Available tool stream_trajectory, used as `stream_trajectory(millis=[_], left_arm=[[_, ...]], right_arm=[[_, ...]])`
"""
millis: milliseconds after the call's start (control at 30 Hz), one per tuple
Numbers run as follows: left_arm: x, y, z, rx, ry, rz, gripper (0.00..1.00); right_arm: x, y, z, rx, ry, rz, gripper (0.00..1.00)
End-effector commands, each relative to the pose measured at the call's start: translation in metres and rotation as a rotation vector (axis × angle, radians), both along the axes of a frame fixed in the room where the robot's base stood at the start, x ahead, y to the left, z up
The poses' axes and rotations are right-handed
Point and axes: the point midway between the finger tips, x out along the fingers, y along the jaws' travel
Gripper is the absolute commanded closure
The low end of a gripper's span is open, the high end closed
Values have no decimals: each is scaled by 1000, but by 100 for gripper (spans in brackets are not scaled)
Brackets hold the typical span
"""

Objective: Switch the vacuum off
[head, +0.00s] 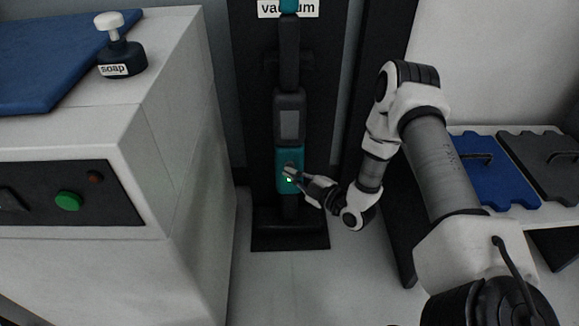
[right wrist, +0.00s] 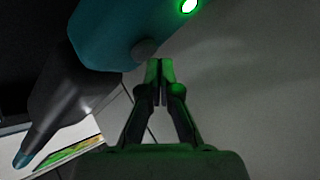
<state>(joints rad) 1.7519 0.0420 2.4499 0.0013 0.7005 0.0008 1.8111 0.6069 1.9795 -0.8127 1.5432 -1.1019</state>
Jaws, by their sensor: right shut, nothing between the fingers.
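The vacuum (head: 289,150) is a teal and dark grey upright unit on a black stand, under a white label partly reading "vacuum". A small green light glows low on its teal body, and it shows bright at the top of the right wrist view (right wrist: 189,5). A round dark button (right wrist: 145,49) sits on the teal body in the right wrist view. My right gripper (head: 288,172) is shut and empty, with its tips at the teal body close to the light. In the right wrist view its fingertips (right wrist: 161,70) are just beside the button; contact cannot be told. My left gripper is not in view.
A white cabinet (head: 180,150) stands left, with a green button (head: 68,201) on its dark panel. A soap dispenser (head: 122,55) and a blue mat (head: 50,60) are on top. Blue (head: 490,175) and dark grey (head: 545,160) panels lie right of my arm.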

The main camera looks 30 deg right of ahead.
Motion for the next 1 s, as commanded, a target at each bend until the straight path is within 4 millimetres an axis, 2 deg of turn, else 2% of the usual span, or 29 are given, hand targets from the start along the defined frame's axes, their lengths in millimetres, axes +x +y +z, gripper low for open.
stream_trajectory(millis=[567, 1000], left_arm=[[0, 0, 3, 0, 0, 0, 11], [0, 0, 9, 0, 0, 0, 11]], right_arm=[[8, -5, 0, 0, 0, 0, 100], [0, 0, 0, 0, 1, -1, 100]])
